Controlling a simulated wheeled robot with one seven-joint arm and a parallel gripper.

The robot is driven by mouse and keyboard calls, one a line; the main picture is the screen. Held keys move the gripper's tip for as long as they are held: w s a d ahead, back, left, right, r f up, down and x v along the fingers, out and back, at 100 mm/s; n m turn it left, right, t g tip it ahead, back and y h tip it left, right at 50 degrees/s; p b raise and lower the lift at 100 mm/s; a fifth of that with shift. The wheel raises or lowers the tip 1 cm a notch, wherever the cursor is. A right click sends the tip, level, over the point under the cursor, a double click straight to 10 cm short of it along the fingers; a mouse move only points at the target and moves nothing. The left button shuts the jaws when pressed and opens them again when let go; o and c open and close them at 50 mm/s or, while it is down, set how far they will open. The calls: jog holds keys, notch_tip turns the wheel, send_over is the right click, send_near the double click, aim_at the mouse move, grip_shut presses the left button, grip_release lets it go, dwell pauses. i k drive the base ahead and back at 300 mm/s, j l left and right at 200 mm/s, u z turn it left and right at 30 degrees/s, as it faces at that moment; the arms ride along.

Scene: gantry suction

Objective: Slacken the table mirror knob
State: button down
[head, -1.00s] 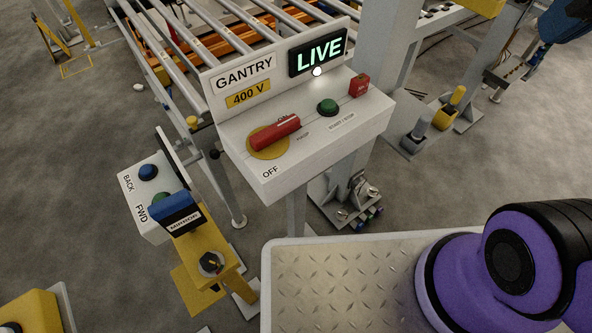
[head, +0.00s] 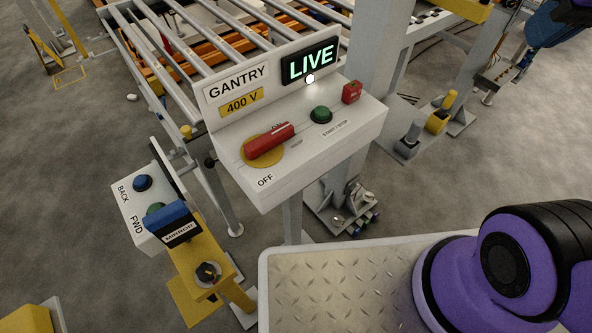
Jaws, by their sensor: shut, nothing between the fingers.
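A dark round knob (head: 208,273) with a small pale mark sits on top of a yellow post bracket (head: 187,257) at the lower left of the head view. Behind it, a blue block (head: 167,214) bears a dark plate marked MIRROR (head: 179,232). I cannot tell from this view how tight the knob is. My gripper is not in view; only purple and black links of my arm show at the lower right, apart from the knob.
A white box with BACK and FWD buttons (head: 128,212) stands just behind the bracket. The gantry panel (head: 290,180) has a red handle (head: 269,141), a green button (head: 321,114) and a lit LIVE display (head: 310,62). Rollers (head: 160,60) lie behind; open floor is at left.

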aim_at(205, 272)
jog(key=k+l+u, duration=0.1)
jog(key=u, duration=1.55)
